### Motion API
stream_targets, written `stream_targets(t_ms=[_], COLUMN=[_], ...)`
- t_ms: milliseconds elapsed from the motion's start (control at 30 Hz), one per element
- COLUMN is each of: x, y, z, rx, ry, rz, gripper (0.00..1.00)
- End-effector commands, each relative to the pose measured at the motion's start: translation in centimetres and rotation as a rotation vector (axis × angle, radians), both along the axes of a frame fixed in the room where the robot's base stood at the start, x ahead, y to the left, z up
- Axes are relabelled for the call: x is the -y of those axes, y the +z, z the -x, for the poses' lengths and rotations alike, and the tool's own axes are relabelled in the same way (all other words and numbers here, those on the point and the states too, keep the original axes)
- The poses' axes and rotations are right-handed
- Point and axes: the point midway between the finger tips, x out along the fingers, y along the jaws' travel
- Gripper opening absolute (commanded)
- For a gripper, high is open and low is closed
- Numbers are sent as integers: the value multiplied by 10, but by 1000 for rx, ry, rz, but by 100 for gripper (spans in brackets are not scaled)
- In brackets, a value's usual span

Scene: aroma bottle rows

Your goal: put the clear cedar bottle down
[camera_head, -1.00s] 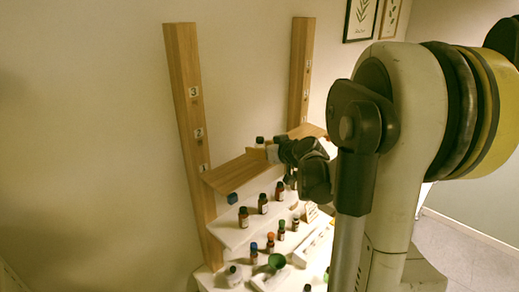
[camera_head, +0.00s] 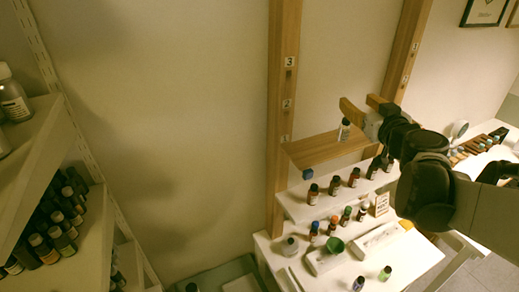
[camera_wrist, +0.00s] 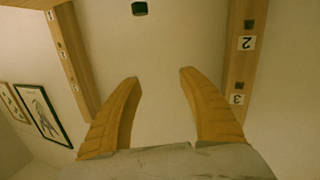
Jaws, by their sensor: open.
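The clear bottle (camera_head: 344,131) with a dark cap stands upright on the wooden shelf (camera_head: 318,152) between two wooden posts. Its label is too small to read in the head view. My gripper (camera_head: 358,100) is open and empty, up and to the right of the bottle in the head view. In the wrist view, my gripper's two wooden-looking fingers (camera_wrist: 158,76) are spread with nothing between them. A dark cap (camera_wrist: 140,8) shows at the top edge there, apart from the fingertips; the rest of that bottle is cut off.
A rack with many dark bottles (camera_head: 43,248) stands at left. The wall above the shelf is clear.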

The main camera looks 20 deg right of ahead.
Motion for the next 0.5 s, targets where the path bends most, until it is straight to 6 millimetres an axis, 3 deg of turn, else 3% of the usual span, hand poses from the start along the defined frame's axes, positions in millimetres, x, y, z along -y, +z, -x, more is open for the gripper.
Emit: stream_targets(t_ms=[33, 100, 167, 267, 400, 500], x=[-16, -26, -34, -62, -142, -196], y=[23, 42, 37, -7, -96, -135], z=[0, 10, 23, 50, 98, 130], rx=[67, 114, 84, -99, -485, -684], ry=[-44, -151, -240, -319, -211, -68], rz=[17, 20, -4, -72, -149, -169], gripper=[49, 49, 49, 49, 49, 49])
